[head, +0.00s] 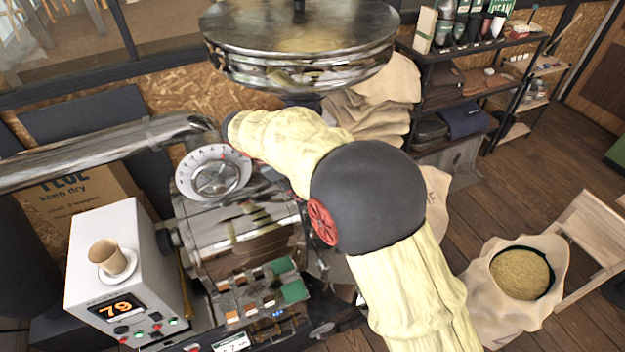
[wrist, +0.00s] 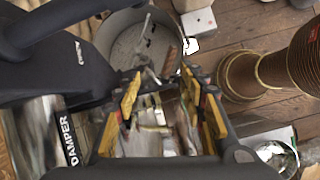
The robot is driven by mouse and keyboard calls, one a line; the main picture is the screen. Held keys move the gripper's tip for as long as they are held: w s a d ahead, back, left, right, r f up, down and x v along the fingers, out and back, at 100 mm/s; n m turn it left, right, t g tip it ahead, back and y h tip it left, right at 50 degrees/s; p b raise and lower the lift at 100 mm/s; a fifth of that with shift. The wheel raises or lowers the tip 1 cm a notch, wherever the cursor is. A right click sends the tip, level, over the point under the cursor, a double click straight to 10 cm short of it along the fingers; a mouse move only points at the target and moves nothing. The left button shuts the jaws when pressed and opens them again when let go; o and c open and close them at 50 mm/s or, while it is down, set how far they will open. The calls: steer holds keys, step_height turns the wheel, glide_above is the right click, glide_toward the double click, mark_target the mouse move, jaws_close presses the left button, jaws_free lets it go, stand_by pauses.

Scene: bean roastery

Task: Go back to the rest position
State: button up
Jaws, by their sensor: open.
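My gripper (wrist: 160,97) shows in the wrist view with its two yellow-padded fingers spread apart. Nothing is held between them. Below the fingers are metal machine parts and, farther off, a round grey pan (wrist: 137,48). In the head view my arm, in a pale yellow sleeve with a dark round joint, crosses the middle in front of the roaster (head: 240,235). My gripper cannot be made out in the head view.
A large metal hopper (head: 300,45) hangs above my arm. A bean sack (head: 480,300) and shelves (head: 470,85) stand right. A "DAMPER" label (wrist: 69,140) is near my gripper. Floor shows between.

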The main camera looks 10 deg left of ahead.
steer(key=shift+s+a, duration=0.15)
stand_by(0.5)
steer(key=s+d+f+m+g, duration=0.1)
steer(key=s+f+m, duration=0.3)
steer(key=s+m, duration=0.15)
steer(key=s+d+f+m+t+y+b, duration=0.1)
steer(key=s+d+f+m+b, duration=0.3)
steer(key=s+d+b, duration=0.4)
steer(key=s+d+f+m+t+y+b, duration=0.1)
steer(key=s+d+f+m+y+b, duration=0.1)
steer(key=s+d+f+m+b, duration=0.2)
steer(key=s+d+f+m+t+y+b, duration=0.1)
steer(key=s+d+f+m+b, duration=0.3)
steer(key=d+b, duration=1.4)
steer(key=s+d+m, duration=0.1)
steer(key=s+m, duration=0.3)
steer(key=s, duration=0.3)
steer(key=shift+s+d+y+b, duration=0.3)
steer(key=shift+d+y, duration=0.1)
